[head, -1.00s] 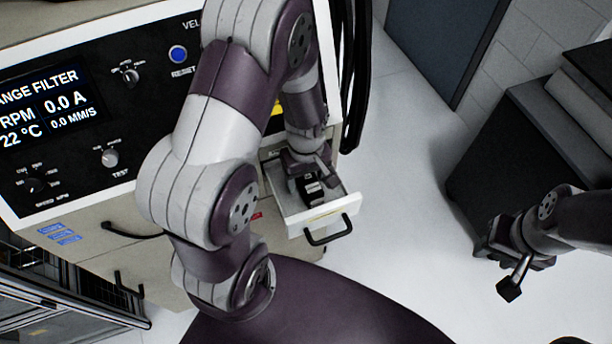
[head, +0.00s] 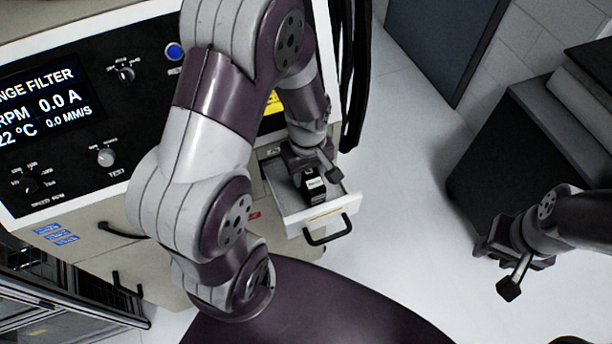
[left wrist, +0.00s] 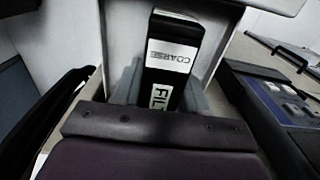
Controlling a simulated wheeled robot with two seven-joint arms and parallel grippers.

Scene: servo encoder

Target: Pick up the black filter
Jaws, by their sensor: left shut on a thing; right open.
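The black filter (head: 313,188) is a small black block with a white label in the open white drawer (head: 342,203). In the left wrist view the filter (left wrist: 173,60) shows labels reading "COARSE" and "FIL", the second one partly cut off by my gripper's body. My left gripper (head: 312,173) reaches down into the drawer and is shut on the filter, with grey fingers at both of its sides in the left wrist view. I cannot tell whether the filter touches the drawer floor. My right gripper (head: 500,268) is open and empty at the right, away from the drawer.
The control panel (head: 85,120) has a screen reading "NGE FILTER" and several knobs. The drawer has a black handle (head: 328,232) at its front. Black cables (head: 352,80) hang beside the cabinet. A dark box (head: 520,150) stands at the right, with clear floor between.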

